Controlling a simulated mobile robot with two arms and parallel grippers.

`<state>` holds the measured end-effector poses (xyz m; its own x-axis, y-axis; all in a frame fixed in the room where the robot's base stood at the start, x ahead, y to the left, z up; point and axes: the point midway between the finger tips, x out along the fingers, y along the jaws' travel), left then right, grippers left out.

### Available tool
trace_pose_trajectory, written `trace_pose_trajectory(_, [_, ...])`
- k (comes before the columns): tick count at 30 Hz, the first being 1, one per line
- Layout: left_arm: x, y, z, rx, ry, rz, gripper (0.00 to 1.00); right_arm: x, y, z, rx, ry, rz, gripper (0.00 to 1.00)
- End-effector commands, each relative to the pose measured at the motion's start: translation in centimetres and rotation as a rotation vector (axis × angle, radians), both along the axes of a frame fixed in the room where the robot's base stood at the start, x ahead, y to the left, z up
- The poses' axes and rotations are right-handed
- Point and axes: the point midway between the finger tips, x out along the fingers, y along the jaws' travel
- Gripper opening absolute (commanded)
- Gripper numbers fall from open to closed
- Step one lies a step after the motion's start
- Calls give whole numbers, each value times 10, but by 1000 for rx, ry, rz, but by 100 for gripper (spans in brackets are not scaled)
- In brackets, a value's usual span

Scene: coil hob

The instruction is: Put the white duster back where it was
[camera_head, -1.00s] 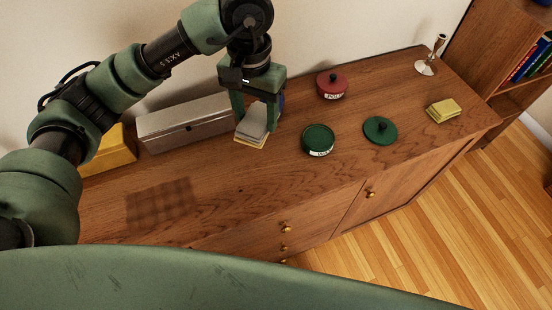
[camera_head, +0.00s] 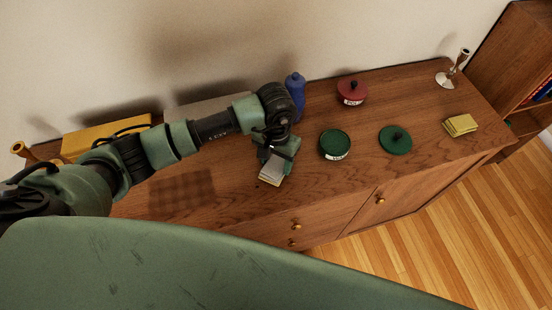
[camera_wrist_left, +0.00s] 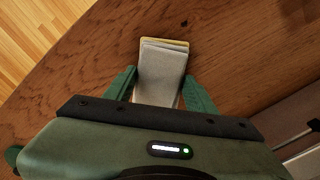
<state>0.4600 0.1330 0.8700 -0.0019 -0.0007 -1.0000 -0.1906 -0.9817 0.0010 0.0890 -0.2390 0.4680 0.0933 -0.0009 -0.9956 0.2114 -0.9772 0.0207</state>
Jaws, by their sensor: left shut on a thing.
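The white duster (camera_head: 270,176) is a folded pale grey-white cloth with a yellowish layer at its edge. My left gripper (camera_head: 274,163) is shut on it, above the front middle part of the wooden sideboard (camera_head: 330,195). In the left wrist view the duster (camera_wrist_left: 162,68) lies between the two green fingers (camera_wrist_left: 160,85), its far end sticking out past the tips. I cannot tell whether its underside touches the wood. My right gripper is not in view.
A green open jar (camera_head: 335,145) stands just right of the gripper, its lid (camera_head: 396,139) beyond. A red pot (camera_head: 352,90), blue bottle (camera_head: 295,96), yellow folded cloth (camera_head: 460,125) and candlestick (camera_head: 452,70) stand around. A dark checked patch (camera_head: 180,192) lies left on clear wood.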

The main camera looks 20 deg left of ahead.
Motion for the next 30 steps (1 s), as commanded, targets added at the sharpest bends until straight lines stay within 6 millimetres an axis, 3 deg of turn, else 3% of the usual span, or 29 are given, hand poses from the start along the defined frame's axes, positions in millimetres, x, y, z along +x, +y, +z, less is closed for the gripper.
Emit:
trace_pose_trajectory(13, [1,0,-7,1,-1,0,18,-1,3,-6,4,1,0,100])
trace_pose_trajectory(14, [0,0,-6,1,-1,0,61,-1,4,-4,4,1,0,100])
trace_pose_trajectory(15, [0,0,-6,1,-1,0,72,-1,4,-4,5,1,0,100])
trace_pose_trajectory(16, [0,0,-6,1,-1,0,77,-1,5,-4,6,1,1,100])
trace_pose_trajectory(28, [0,0,0,0,0,1,77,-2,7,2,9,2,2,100])
trace_pose_trajectory(30, [2,0,4,-1,-6,-1,77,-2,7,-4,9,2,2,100])
